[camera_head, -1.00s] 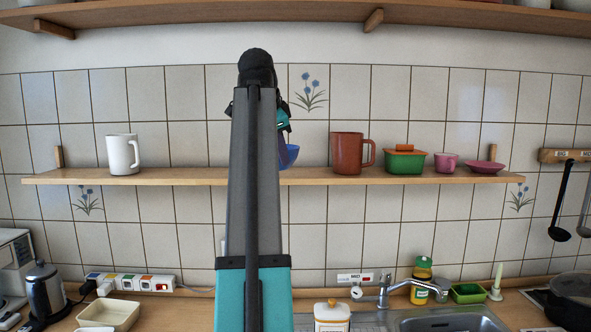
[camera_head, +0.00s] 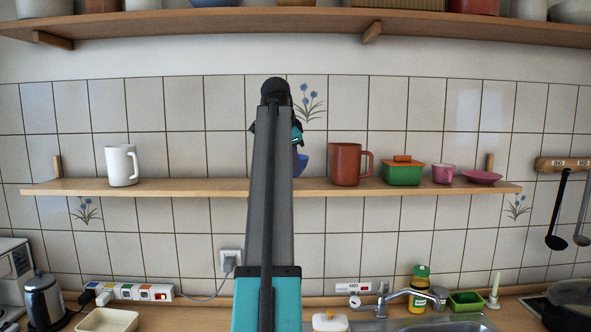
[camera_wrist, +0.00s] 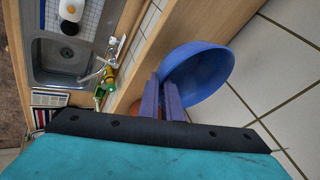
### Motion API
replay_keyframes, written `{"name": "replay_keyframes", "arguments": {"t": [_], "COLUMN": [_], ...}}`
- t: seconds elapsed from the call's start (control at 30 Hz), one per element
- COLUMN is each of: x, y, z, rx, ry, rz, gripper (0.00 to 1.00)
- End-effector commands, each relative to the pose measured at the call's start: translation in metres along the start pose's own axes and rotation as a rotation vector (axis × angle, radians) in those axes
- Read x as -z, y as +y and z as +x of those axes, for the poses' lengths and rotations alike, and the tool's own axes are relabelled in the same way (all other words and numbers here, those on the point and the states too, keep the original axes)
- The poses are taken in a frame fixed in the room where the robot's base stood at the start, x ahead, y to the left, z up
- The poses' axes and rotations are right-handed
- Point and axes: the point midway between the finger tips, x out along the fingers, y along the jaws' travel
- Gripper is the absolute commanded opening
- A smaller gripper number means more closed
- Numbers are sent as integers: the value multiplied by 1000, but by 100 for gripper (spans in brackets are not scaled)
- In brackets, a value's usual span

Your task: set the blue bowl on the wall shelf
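The blue bowl (camera_head: 300,165) shows in the head view just right of my arm, partly hidden by it, at the front of the wall shelf (camera_head: 225,187). In the wrist view the bowl (camera_wrist: 205,72) is large and tilted, in front of the shelf board (camera_wrist: 207,22). My gripper (camera_wrist: 162,84) has its two fingers close together at the bowl's near rim, with the bowl's wall between them. I cannot tell whether the bowl touches the shelf. In the head view my arm hides most of the gripper.
A white mug (camera_head: 121,165) stands left on the shelf. A red-brown mug (camera_head: 345,164), green box (camera_head: 402,173), pink cup (camera_head: 443,173) and pink plate (camera_head: 482,177) stand to the right. The stretch between white mug and my arm is clear. An upper shelf (camera_head: 225,24) runs above.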

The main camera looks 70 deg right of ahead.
Motion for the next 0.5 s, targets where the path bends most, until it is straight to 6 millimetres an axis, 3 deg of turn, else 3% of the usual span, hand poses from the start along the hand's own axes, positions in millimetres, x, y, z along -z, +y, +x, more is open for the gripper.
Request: {"name": "replay_keyframes", "arguments": {"t": [0.5], "x": [3], "y": [-3], "z": [5], "rx": [1], "ry": [1], "rz": [0], "gripper": [0]}}
